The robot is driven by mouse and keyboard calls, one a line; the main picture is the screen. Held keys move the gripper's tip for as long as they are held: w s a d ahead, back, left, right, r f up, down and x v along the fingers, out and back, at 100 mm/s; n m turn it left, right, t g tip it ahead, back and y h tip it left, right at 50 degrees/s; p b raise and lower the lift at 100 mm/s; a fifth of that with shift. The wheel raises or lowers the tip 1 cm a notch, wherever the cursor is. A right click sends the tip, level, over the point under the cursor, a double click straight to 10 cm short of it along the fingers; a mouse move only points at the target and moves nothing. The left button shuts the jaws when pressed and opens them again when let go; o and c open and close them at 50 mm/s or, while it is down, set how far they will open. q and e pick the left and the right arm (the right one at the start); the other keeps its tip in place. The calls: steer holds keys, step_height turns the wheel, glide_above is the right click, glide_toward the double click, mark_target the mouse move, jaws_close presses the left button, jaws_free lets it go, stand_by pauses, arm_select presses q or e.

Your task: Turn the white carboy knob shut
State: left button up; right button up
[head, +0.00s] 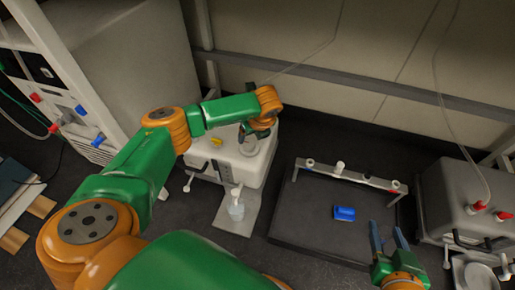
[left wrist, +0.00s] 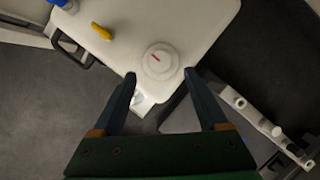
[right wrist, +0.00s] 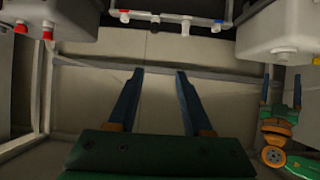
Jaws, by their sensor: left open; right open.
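The white carboy (head: 262,160) stands against the back in the head view. Its round white knob (left wrist: 160,61), with a red mark set diagonally, is on the top face in the left wrist view. My left gripper (left wrist: 160,77) is open and points at the knob, which lies just beyond and between its fingertips. No contact shows, and the height gap is unclear. In the head view my left gripper (head: 258,131) and wrist are over the carboy and cover part of its top. My right gripper (head: 386,228) is open and empty, near the dark tray's right side.
A yellow lever (left wrist: 102,32) sits on the carboy top beside the knob. A dark tray (head: 300,225) with a white pipe rack (head: 340,168) and a blue block (head: 344,213) lies to the right. A grey tank (head: 450,200) stands further right.

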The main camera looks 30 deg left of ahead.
mark_target(249, 143)
arm_select(q)
steer(key=shift+b+x, duration=0.35)
steer(key=shift+x, duration=0.45)
steer(key=shift+b+x, duration=0.6)
steer(key=shift+x, duration=0.4)
arm_select(e)
steer(key=w+a+r+t+y, duration=0.25)
steer(key=r+t, duration=0.45)
steer(key=r, duration=0.5)
arm_select(q)
steer(key=shift+b+x, duration=0.45)
steer(key=shift+x, duration=0.35)
steer(key=shift+w+a+f+b, duration=0.1)
steer(key=shift+f+b, duration=0.25)
steer(key=shift+f, duration=0.2)
arm_select(e)
steer(key=s+r+n+t+y, duration=0.1)
steer(key=s+r+t+y, duration=0.1)
steer(key=r, duration=0.3)
steer(key=s+r+n+t+y, duration=0.1)
steer(key=s+r+t, duration=0.2)
steer(key=r, duration=0.3)
steer(key=shift+t+y, duration=0.35)
steer(key=shift+t, duration=0.55)
